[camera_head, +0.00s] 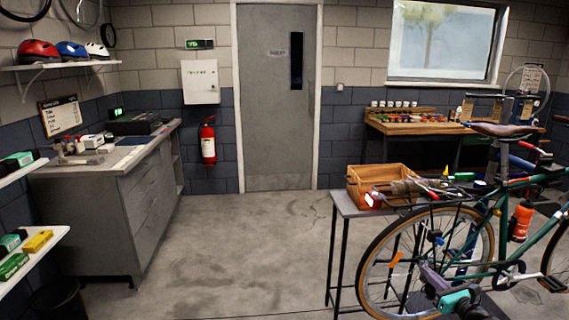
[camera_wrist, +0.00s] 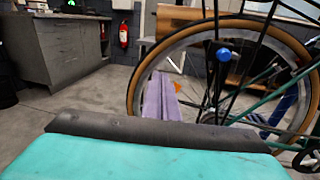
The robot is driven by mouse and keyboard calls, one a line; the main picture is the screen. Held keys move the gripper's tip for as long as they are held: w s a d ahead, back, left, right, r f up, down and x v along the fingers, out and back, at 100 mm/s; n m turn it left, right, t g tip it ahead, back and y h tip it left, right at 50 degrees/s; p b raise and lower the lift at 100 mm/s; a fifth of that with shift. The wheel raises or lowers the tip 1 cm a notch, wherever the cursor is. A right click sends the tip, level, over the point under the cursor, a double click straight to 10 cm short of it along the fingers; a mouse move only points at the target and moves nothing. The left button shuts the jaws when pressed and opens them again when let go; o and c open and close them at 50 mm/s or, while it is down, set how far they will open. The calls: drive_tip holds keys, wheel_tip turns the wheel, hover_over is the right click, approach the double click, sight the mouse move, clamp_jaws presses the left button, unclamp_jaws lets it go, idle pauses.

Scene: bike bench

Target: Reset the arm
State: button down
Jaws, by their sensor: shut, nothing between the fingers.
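My gripper (camera_head: 430,275) shows at the bottom right of the head view, with purple fingers and a teal body, in front of the bicycle's (camera_head: 503,200) rear wheel. In the wrist view, the purple fingers (camera_wrist: 160,92) lie side by side, shut and empty, pointing away from the camera. The teal body with a dark edge fills the bottom of that view. The wheel (camera_wrist: 136,68) rises behind and to the right of the fingers. I cannot tell the exact gap between fingers and wheel.
A metal-legged table (camera_head: 345,208) with a wooden crate (camera_head: 362,192) stands behind the wheel. A grey cabinet (camera_head: 105,225) stands at left, a shelf (camera_head: 40,258) nearer. The concrete floor (camera_head: 250,250) between is clear up to the door (camera_head: 278,130).

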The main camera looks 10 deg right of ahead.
drive_tip(key=w+a+f+n+g+y, duration=0.25)
drive_tip(key=a+f, duration=0.45)
drive_tip(key=a, duration=0.5)
drive_tip(key=w+a+f+n+g+y, duration=0.1)
drive_tip(key=w+a+f+g+y, duration=0.15)
drive_tip(key=a+f, duration=0.7)
drive_tip(key=s+a+f+n+g+y, duration=0.1)
drive_tip(key=s+a+f+n+g, duration=0.2)
drive_tip(key=a, duration=0.6)
drive_tip(key=s+a+f+n+g+y, duration=0.1)
drive_tip(key=s+a+f+n, duration=0.15)
drive_tip(key=a+f, duration=0.4)
drive_tip(key=s+a+f+n+g+y, duration=0.1)
drive_tip(key=s+a+f+n+g, duration=0.2)
drive_tip(key=a, duration=0.7)
drive_tip(key=s+a+f+n+g+h, duration=0.1)
drive_tip(key=s+a+f+n+g, duration=0.35)
drive_tip(key=s, duration=0.55)
drive_tip(key=s+a+f+n+g+h, duration=0.2)
drive_tip(key=s+a+f+n+g, duration=0.25)
drive_tip(key=s, duration=0.55)
drive_tip(key=s+d+f+n+g+h, duration=0.1)
drive_tip(key=s+d+f+n+h, duration=0.1)
drive_tip(key=s+d+n, duration=0.4)
drive_tip(key=s+d+f+n+g+h, duration=0.1)
drive_tip(key=s+d+n+h, duration=0.3)
drive_tip(key=n, duration=0.4)
drive_tip(key=shift+s+d+f+h, duration=0.4)
drive_tip(key=shift+s+d+f, duration=0.1)
drive_tip(key=shift+s+d, duration=0.5)
